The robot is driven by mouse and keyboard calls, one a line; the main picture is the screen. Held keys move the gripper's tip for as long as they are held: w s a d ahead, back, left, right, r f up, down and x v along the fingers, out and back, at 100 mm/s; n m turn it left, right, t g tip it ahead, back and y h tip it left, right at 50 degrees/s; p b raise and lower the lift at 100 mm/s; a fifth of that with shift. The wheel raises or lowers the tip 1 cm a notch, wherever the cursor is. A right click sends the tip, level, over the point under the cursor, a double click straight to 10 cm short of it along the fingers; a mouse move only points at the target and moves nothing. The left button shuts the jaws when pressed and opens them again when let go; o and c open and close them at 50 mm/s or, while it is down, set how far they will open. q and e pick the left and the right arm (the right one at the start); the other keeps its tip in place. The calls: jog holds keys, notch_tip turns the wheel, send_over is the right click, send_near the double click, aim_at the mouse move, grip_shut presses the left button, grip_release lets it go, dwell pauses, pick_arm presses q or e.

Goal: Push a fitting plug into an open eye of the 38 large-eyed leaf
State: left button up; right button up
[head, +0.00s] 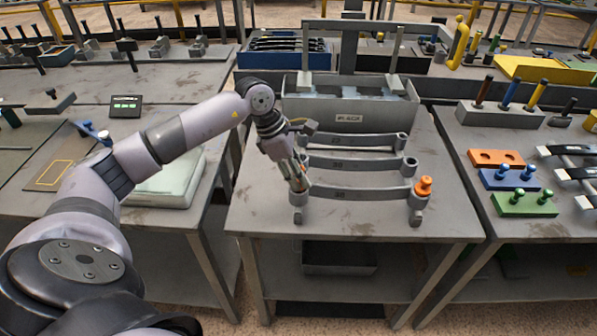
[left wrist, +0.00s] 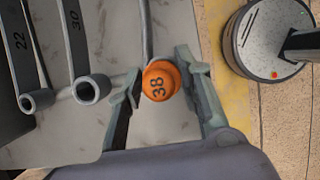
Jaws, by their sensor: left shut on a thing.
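Three grey leaves lie on the middle table; the front one is the 38 leaf (head: 355,193). An orange plug (head: 424,186) stands in its right eye (head: 416,211). My left gripper (head: 299,184) is at the leaf's left end, over the left eye (head: 298,214). In the left wrist view my left gripper (left wrist: 158,88) is shut on a second orange plug (left wrist: 157,81), marked 38. That plug is in line with the end of the leaf (left wrist: 147,30) and covers its eye. I cannot tell how deep it sits. My right gripper is out of view.
The 30 leaf (head: 355,164) and 22 leaf (head: 350,141) lie behind, with open eyes near my left gripper. A grey bin (head: 348,112) stands at the back. On the right table are orange (head: 497,159), blue (head: 500,183) and green (head: 520,208) holders. The table front is clear.

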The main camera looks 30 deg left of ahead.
pick_arm(q)
jog(key=shift+f+b, duration=0.75)
jog(key=shift+f, duration=0.15)
jog(key=o, duration=1)
jog(key=shift+o, duration=0.4)
jog(key=o, duration=0.4)
jog(key=shift+r, duration=0.1)
jog(key=shift+r+p, duration=1.95)
jog(key=shift+r, duration=1.45)
